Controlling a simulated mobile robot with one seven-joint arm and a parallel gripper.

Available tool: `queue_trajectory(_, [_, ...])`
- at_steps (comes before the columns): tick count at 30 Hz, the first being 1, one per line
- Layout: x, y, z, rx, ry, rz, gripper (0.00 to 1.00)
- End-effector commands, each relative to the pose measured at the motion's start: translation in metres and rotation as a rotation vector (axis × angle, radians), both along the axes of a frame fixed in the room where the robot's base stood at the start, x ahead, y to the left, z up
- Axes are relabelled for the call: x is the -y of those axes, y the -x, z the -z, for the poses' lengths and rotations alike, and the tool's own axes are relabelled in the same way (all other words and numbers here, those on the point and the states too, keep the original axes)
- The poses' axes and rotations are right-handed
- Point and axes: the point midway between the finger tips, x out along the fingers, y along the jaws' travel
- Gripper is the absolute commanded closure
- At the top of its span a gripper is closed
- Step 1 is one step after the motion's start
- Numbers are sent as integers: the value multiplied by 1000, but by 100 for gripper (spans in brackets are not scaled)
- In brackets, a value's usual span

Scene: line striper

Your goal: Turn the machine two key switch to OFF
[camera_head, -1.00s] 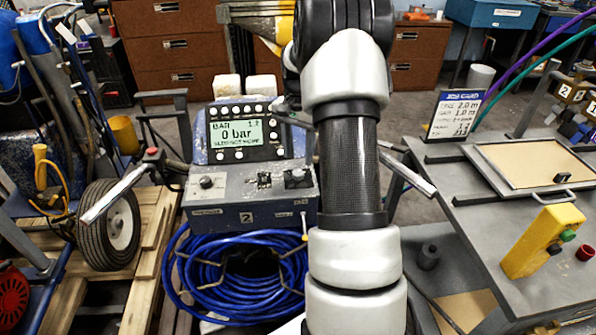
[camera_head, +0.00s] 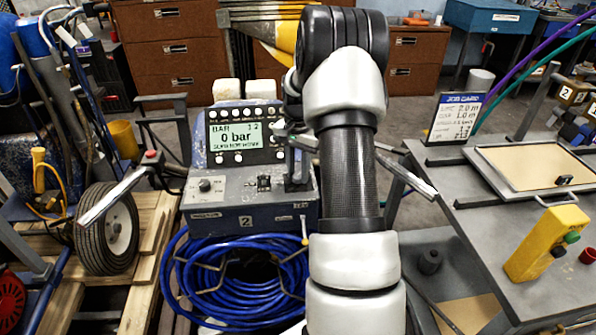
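Machine two is the blue-grey line striper with a "2" label (camera_head: 246,221) on its front. Its display (camera_head: 236,137) reads 0 bar. The grey control panel (camera_head: 232,190) below the display carries a round black knob (camera_head: 205,185) at left and a small dark switch (camera_head: 264,182) in the middle. My gripper (camera_head: 298,178) is at the panel's right end, over the place where a dark knob-like switch showed earlier. My gripper and arm largely hide that switch. I cannot tell whether the fingers touch it or are open or shut.
A handlebar (camera_head: 118,194) reaches out left of the panel, and another (camera_head: 405,172) lies right of my arm. A blue hose coil (camera_head: 235,285) hangs below. At right, a grey table (camera_head: 465,225) holds a job card (camera_head: 453,118) and a yellow button box (camera_head: 545,240).

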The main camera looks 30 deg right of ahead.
Motion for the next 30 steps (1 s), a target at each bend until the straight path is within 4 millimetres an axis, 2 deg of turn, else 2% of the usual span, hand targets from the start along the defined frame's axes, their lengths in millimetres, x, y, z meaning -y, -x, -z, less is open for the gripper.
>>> queue_trajectory(8, [0, 0, -1, 0, 0, -32, 96])
queue_trajectory(14, [1, 0, -3, 1, 1, -132, 96])
queue_trajectory(30, [1, 0, -3, 1, 1, -620, 96])
